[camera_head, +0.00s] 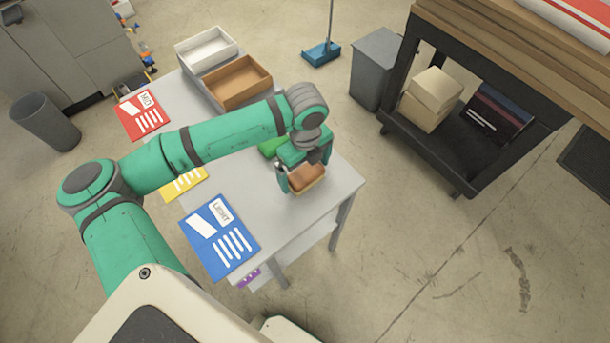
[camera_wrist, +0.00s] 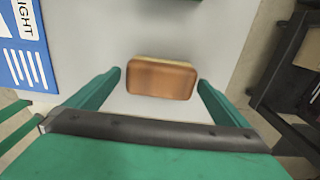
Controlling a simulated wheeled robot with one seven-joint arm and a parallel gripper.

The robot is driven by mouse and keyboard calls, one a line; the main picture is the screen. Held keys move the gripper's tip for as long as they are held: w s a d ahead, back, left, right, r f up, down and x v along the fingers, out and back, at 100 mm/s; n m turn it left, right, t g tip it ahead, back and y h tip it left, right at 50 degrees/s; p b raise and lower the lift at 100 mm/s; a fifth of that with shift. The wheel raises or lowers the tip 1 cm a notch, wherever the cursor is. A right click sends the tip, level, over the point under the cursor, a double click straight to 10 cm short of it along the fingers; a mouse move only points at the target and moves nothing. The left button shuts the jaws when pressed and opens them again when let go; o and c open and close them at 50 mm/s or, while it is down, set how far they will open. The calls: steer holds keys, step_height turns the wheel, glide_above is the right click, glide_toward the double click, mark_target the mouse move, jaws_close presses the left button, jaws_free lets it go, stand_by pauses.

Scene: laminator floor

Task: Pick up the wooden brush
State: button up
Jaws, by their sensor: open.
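The wooden brush (camera_head: 307,178) lies on the grey table near its right front corner. It is a brown rounded block with a pale lower edge. In the wrist view the brush (camera_wrist: 162,79) lies crosswise between and slightly beyond the fingertips. My gripper (camera_head: 302,178) is over the brush, pointing down, with one finger on each side. In the wrist view my gripper (camera_wrist: 160,78) is open, with a gap between each finger and the brush. I cannot tell the exact height of the fingertips above the table.
The grey table (camera_head: 284,223) holds a blue card (camera_head: 222,236), a yellow card (camera_head: 183,184), a red card (camera_head: 141,115), a white tray (camera_head: 206,48) and a brown tray (camera_head: 237,82). A green object (camera_head: 271,146) lies just behind my gripper. A dark cart (camera_head: 445,166) stands to the right.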

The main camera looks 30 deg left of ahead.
steer(key=shift+f, duration=0.8)
steer(key=shift+w, duration=0.1)
steer(key=shift+c, duration=0.3)
steer(key=c, duration=1.5)
steer(key=shift+o, duration=0.2)
